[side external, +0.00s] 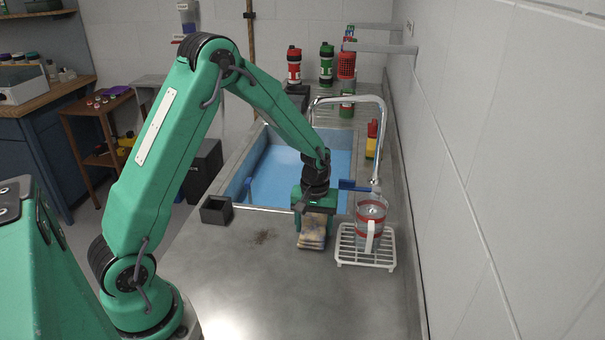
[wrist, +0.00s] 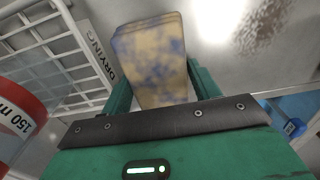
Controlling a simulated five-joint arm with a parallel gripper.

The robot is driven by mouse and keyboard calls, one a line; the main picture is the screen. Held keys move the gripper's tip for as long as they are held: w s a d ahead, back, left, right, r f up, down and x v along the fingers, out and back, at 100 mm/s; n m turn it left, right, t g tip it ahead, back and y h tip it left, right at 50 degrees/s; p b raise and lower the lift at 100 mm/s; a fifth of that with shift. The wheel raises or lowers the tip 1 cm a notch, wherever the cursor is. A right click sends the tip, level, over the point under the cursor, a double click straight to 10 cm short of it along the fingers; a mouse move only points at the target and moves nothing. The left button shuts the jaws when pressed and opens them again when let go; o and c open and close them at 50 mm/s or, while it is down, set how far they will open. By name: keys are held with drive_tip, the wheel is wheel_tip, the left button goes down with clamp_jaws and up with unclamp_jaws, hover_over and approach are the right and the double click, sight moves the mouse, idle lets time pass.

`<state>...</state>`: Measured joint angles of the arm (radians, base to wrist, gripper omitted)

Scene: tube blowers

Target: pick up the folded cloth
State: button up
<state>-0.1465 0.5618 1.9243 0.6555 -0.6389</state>
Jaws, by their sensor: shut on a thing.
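The folded cloth (side external: 312,232) is tan with blue-grey blotches. In the side external view it is below my gripper (side external: 315,212), beside the sink's front edge and left of the white rack. In the wrist view the cloth (wrist: 152,62) stands out between the two green fingers of my gripper (wrist: 162,90). The fingers are shut on it. The cloth's lower end is hidden behind the dark bar of the gripper. I cannot tell whether the cloth touches the counter.
A white drying rack (side external: 345,256) holds a beaker (side external: 371,215) with red bands close on the right. A blue sink (side external: 280,175) with a curved tap (side external: 350,98) lies behind. A small dark box (side external: 216,210) stands to the left. The front counter (side external: 290,295) is clear except for a brown stain.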

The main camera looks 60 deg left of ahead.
drive_tip(key=r, duration=0.4)
drive_tip(key=shift+d, duration=0.3)
drive_tip(key=s+d+r, duration=0.4)
drive_tip(key=d+r, duration=0.2)
drive_tip(key=d, duration=0.4)
drive_tip(key=shift+s+r, duration=0.25)
drive_tip(key=shift+w, duration=0.1)
drive_tip(key=n, duration=0.3)
approach(315, 225)
drive_tip(key=w+a, duration=0.1)
drive_tip(key=w+a+f, duration=0.1)
drive_tip(key=w+a, duration=0.1)
drive_tip(key=w, duration=0.1)
drive_tip(key=shift+a+f, duration=0.3)
drive_tip(key=w+a+f+n, duration=0.1)
drive_tip(key=a+f+n, duration=0.1)
drive_tip(key=a, duration=0.7)
drive_tip(key=a+f+n, duration=0.1)
drive_tip(key=a+f, duration=0.1)
drive_tip(key=a, duration=0.7)
drive_tip(key=shift+w+a+n, duration=0.35)
drive_tip(key=shift+a+n, duration=0.05)
drive_tip(key=shift+f, duration=0.15)
drive_tip(key=shift+f, duration=9.5)
